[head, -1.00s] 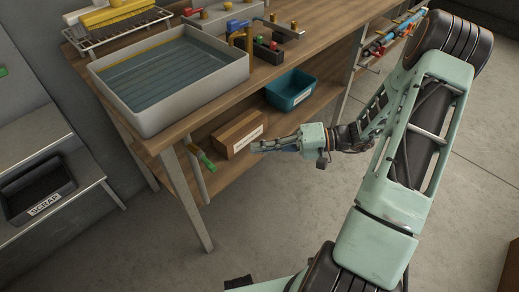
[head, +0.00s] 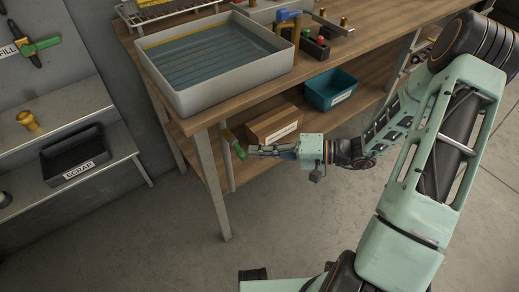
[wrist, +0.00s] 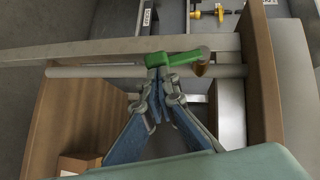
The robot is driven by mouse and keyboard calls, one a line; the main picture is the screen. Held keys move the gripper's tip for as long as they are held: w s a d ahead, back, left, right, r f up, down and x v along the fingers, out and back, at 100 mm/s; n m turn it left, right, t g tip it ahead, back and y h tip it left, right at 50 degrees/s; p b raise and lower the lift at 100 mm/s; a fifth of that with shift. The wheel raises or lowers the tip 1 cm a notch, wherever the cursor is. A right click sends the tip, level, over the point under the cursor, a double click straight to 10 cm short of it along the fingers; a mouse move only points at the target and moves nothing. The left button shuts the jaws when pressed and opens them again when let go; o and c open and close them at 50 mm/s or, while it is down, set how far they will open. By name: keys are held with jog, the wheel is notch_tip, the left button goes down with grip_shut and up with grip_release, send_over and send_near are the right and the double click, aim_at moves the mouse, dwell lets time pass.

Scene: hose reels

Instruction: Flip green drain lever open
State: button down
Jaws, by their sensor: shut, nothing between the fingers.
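The green drain lever (head: 240,152) sits on a brass valve on a thin grey pipe (head: 229,168) below the sink tray, near the table's front leg. In the wrist view the green lever (wrist: 175,58) lies roughly along the pipe, with the brass valve (wrist: 202,68) at its right end. My gripper (head: 251,150) is shut and empty, its fingertips at the lever's free end. In the wrist view my gripper (wrist: 157,70) has its tips right at the lever's left part; I cannot tell whether they touch it.
The water-filled sink tray (head: 190,108) stands on the wooden table. A cardboard box (head: 265,127) and a teal bin (head: 318,98) sit on its lower shelf, close to my gripper. The table leg (head: 213,190) is nearby. Another green lever (head: 42,45), by a FILL label, is on the wall.

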jog(key=m+y+b, duration=0.1)
jog(key=s+a+f+m+y+b, duration=0.1)
jog(key=b, duration=0.1)
jog(key=shift+a+f+b, duration=0.15)
jog(key=shift+f+b, duration=0.05)
jog(key=shift+b, duration=0.1)
dwell(0.3)
jog(key=d+p, duration=0.1)
jog(key=d, duration=1.2)
jog(key=shift+w, duration=0.2)
jog(key=shift+d+r, duration=0.1)
